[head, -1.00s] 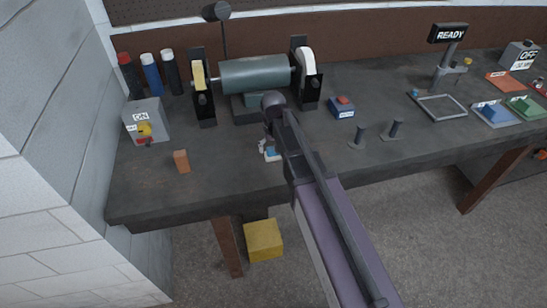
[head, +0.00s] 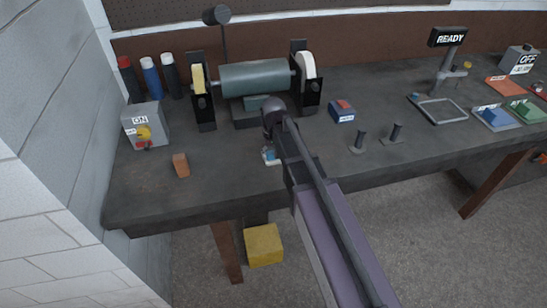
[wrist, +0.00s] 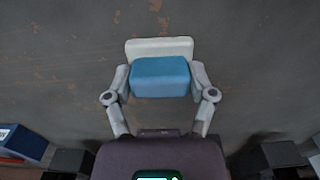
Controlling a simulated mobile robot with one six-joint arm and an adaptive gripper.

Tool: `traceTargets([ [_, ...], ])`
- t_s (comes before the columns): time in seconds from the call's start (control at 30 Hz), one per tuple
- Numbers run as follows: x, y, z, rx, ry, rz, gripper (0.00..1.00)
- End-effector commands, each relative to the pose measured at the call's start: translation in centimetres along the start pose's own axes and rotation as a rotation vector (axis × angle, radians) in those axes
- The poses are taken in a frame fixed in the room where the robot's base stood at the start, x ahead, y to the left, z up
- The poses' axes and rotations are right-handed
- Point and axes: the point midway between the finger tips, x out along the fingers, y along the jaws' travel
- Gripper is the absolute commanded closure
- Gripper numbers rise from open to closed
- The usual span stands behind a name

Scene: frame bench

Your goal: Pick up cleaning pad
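The cleaning pad (wrist: 160,77) has a blue block on a white base. In the wrist view it lies between the two grey fingers of my gripper (wrist: 160,85), which press against the left and right sides of the blue block. In the head view the pad (head: 270,156) shows as a small blue and white patch at the bench's front part, low at the bench top. My arm hides much of the gripper there. I cannot tell whether the pad touches the bench.
The dark bench (head: 225,185) is clear around the pad. An orange-brown block (head: 181,165) and a grey switch box (head: 145,126) stand to the left. A bench grinder (head: 255,78) stands behind.

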Motion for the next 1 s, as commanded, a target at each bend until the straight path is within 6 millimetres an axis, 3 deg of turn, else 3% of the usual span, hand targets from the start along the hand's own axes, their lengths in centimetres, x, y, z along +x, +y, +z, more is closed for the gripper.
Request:
traceTargets([
  [0.03, 0.0, 0.0, 0.0, 0.000, 0.000, 0.000, 0.65],
  [0.1, 0.0, 0.0, 0.0, 0.000, 0.000, 0.000, 0.79],
  [0.57, -0.3, 0.0, 0.0, 0.000, 0.000, 0.000, 0.79],
  [1.0, -3.1, -0.1, 0.0, -0.001, 0.000, 0.000, 0.79],
])
